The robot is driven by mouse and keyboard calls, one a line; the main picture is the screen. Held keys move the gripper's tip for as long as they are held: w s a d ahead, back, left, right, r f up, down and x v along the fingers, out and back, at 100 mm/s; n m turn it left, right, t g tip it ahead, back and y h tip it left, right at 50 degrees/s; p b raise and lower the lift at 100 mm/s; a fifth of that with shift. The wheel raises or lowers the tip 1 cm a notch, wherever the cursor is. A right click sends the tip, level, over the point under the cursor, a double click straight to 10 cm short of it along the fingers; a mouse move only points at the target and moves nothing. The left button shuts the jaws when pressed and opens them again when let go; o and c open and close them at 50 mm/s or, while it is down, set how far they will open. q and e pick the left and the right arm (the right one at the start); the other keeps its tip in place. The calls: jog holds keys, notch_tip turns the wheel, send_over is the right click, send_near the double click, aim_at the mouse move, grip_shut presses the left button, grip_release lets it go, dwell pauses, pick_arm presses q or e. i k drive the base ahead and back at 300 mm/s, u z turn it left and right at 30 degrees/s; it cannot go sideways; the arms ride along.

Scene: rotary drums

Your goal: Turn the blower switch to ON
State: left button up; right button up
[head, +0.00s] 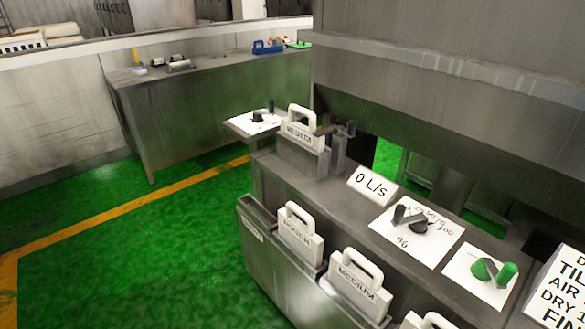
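No part labelled as the blower switch can be read in the head view. A dark knob with a lever (417,227) sits on a white dial plate (398,244) marked with numbers and a percent sign. A green knob with a lever (485,269) sits on a second white plate (462,278) to its right. A small black knob (257,117) sits on a white plate farther back at the left end of the machine. I cannot tell which one is the blower switch. Neither of my grippers is in view.
A "0 L/s" sign (371,187) stands beside the dial plate. White-handled plates labelled MEDIUM (360,286) and ROUGH (299,238) sit in slots along the front. A large metal housing (450,90) overhangs the back. A metal bench (200,105) stands behind. Green floor at left is clear.

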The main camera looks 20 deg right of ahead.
aim_at(484, 269)
jog(key=z, duration=4.25)
jog(key=k, duration=0.5)
jog(key=u, duration=0.65)
